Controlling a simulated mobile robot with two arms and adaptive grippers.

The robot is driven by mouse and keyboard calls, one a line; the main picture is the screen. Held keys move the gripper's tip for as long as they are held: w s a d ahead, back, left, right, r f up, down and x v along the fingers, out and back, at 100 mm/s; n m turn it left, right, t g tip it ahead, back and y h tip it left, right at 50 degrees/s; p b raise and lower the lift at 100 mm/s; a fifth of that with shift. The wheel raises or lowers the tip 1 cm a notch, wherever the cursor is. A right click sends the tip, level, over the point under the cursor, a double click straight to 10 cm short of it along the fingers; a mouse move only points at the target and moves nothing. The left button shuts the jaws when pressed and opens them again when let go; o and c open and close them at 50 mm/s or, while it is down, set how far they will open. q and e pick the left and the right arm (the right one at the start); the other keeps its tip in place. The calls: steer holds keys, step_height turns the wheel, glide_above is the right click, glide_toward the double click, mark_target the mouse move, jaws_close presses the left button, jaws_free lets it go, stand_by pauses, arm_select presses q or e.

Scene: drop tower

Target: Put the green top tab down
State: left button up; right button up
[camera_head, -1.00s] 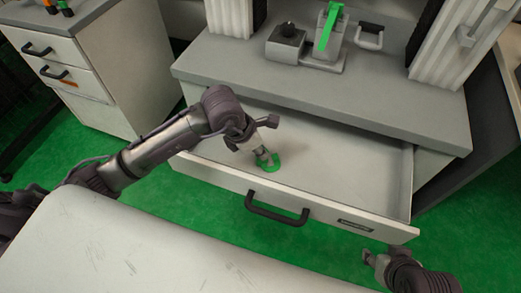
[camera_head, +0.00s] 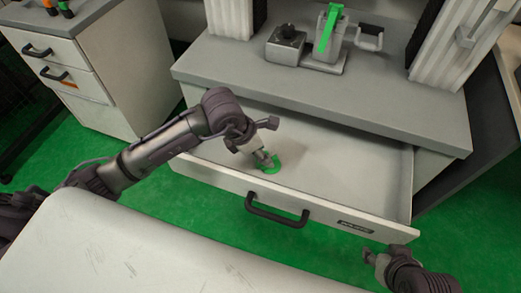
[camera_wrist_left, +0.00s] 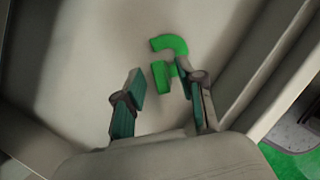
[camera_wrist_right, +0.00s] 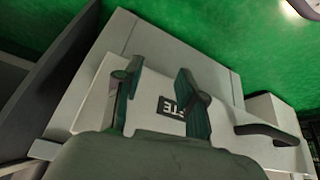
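A green hook-shaped tab (camera_head: 275,167) lies in the open drawer, near its front. The left wrist view shows the tab as a curved end (camera_wrist_left: 172,44) and a straight block (camera_wrist_left: 161,78). My left gripper (camera_head: 264,160) reaches down into the drawer at the tab. Its fingers (camera_wrist_left: 165,80) are apart, with the straight block between or just beyond their tips. The right finger is very near the green; contact cannot be told. My right gripper (camera_head: 372,257) is outside the drawer's front right corner. Its fingers (camera_wrist_right: 157,75) are apart and empty.
The drawer (camera_head: 350,185) has a black front handle (camera_head: 277,211). Above it is a grey worktop (camera_head: 250,65) carrying a device with a green upright strip (camera_head: 327,30). A cabinet (camera_head: 85,75) stands at left. The drawer's right half is clear.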

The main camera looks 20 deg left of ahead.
arm_select(q)
step_height(320, 180, up, 4)
steer(key=a+p, duration=0.1)
step_height(320, 180, up, 7)
steer(key=p, duration=0.2)
glide_above(256, 167)
steer(key=s+a, duration=0.2)
steer(key=shift+a+r, duration=0.15)
steer(key=shift+a, duration=0.05)
arm_select(e)
steer(key=s, duration=0.1)
steer(key=s+g, duration=0.1)
steer(key=s+d+r+g, duration=0.1)
steer(key=shift+s+r, duration=0.1)
steer(key=shift+s, duration=0.2)
